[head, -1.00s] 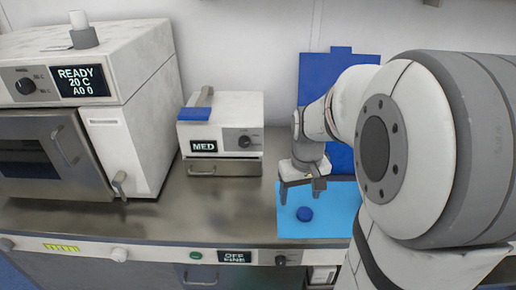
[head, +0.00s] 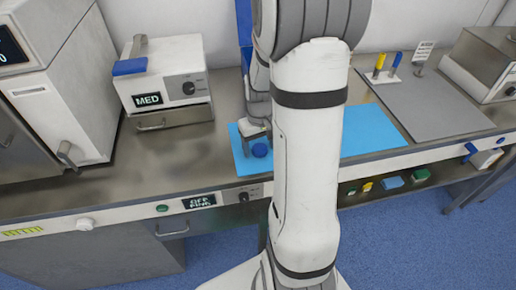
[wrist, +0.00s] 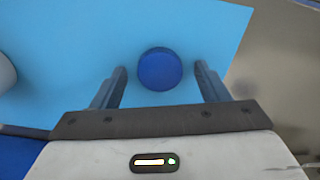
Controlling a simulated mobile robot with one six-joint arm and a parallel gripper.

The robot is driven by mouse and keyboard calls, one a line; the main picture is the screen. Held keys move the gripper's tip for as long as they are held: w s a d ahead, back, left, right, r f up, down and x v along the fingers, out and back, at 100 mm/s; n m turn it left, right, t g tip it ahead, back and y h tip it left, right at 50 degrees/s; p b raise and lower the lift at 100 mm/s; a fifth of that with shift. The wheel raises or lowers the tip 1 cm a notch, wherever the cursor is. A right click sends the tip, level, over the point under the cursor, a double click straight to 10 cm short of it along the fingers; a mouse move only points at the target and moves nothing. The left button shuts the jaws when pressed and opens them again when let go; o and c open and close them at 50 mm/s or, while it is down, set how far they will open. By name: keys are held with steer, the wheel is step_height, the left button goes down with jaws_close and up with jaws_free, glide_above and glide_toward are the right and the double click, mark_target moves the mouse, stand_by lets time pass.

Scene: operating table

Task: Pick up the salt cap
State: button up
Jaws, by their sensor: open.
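The salt cap, a round dark blue disc (head: 260,150), lies on the light blue mat (head: 243,165) on the steel counter. In the wrist view the cap (wrist: 160,69) sits between and slightly beyond the tips of my gripper (wrist: 160,72). There is a gap on both sides, so the fingers do not touch it in that view. My gripper (head: 257,140) is open and empty, just above the mat near the cap. My arm hides part of the mat in the head view.
A MED-labelled box (head: 170,85) stands to the left. A grey mat (head: 425,105) with blue and yellow items lies at right. Several small coloured items sit on a shelf under the counter. A white object (wrist: 5,75) shows at the wrist view's left edge.

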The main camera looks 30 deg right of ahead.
steer(key=c, duration=1)
steer(key=shift+c, duration=0.2)
steer(key=shift+r, duration=0.15)
